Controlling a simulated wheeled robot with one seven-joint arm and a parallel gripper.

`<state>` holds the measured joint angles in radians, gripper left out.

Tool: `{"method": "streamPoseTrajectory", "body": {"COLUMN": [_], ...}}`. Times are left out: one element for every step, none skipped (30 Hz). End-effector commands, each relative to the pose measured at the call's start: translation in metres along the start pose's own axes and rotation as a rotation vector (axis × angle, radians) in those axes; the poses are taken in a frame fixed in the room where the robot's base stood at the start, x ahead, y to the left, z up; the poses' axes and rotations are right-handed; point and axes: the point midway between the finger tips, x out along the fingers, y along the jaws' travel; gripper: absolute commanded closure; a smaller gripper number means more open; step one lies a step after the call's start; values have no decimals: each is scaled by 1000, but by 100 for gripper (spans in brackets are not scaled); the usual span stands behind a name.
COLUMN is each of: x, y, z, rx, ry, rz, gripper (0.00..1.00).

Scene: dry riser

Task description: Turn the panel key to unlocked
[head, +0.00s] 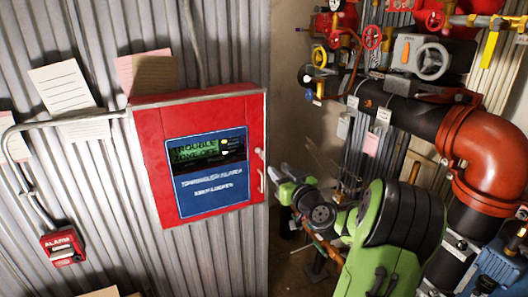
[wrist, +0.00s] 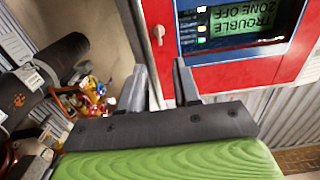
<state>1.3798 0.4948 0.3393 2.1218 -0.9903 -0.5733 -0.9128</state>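The red alarm panel (head: 148,150) hangs on the corrugated wall in the head view, with a blue face (head: 208,186) and a green display reading TROUBLE and ZONE OFF. Its right edge carries a small pale key or handle (head: 261,180). In the wrist view the panel (wrist: 158,12) appears upside down, and a small silver key-like part (wrist: 157,34) stands on its red surface beyond the fingers. My gripper (wrist: 160,72) is open, with nothing between its fingers. In the head view my gripper (head: 281,174) is just right of the panel's edge; contact cannot be told.
Dark pipes with a red elbow (head: 495,140), valves and a red handwheel (head: 372,37) fill the right side. A red alarm pull box (head: 63,246) and conduit are at the left. Paper notes (head: 62,88) hang above. Bare floor shows below my arm.

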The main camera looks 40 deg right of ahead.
Motion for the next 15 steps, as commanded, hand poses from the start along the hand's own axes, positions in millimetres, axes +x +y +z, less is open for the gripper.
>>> {"method": "streamPoseTrajectory", "body": {"x": [14,22,32,40,47,57,64,71,79,85,90,95,99,101,104], "y": [-2,-2,-2,-2,-2,-2,-2,-2,-2,-2,-2,-2,-1,-1,-1], "z": [-5,-5,-5,-5,-5,-5,-4,-4,-4,-4,-4,-3,-3,-2,-2], "rx": [2,2,3,2,2,2,2,3,2,2,2,2,1,0,1], "ry": [0,0,1,1,0,1,0,0,0,0,0,-1,0,-1,-1], "rz": [-7,-7,-5,-6,-5,-5,-5,-6,-4,-3,-4,-3,-3,-3,-3], "gripper": [68,68,68,68,68,68,68,68,68,68,68,68,68,68,68]}}
